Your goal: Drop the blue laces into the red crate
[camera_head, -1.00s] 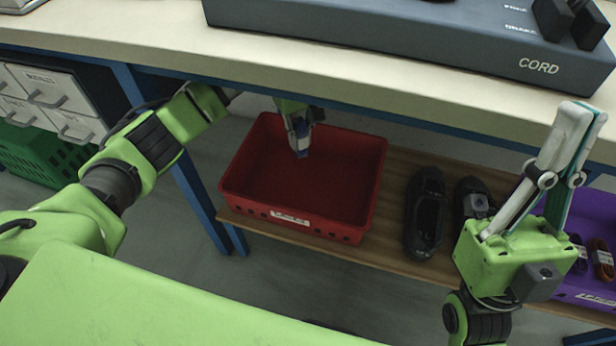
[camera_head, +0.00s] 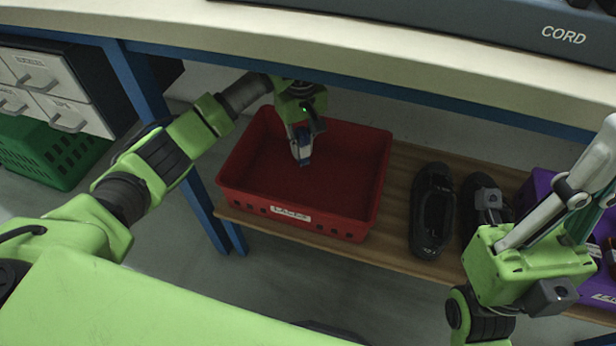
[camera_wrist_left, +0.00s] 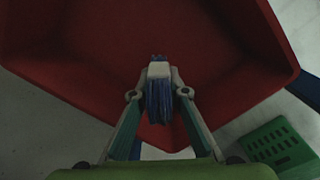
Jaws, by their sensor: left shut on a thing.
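The red crate (camera_head: 340,222) stands on the wooden lower shelf below the bench top. It looks empty inside. My left gripper (camera_head: 301,150) reaches in under the bench edge and points down over the crate. It is shut on the blue laces (camera_head: 304,161), a small bundle with a pale band. In the left wrist view the blue laces (camera_wrist_left: 159,98) sit between the fingertips of the left gripper (camera_wrist_left: 160,92), with the red crate (camera_wrist_left: 95,65) behind and below them. My right gripper (camera_head: 590,185) is raised at the right, its fingers pointing up; its tips lie near the picture edge.
Black shoes (camera_head: 433,212) stand on the shelf (camera_head: 398,200) right of the crate. A purple crate (camera_head: 538,190) is at the far right, partly behind my right arm. A blue table leg (camera_head: 205,205) is left of the red crate. A green crate (camera_head: 50,155) sits under the drawers.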

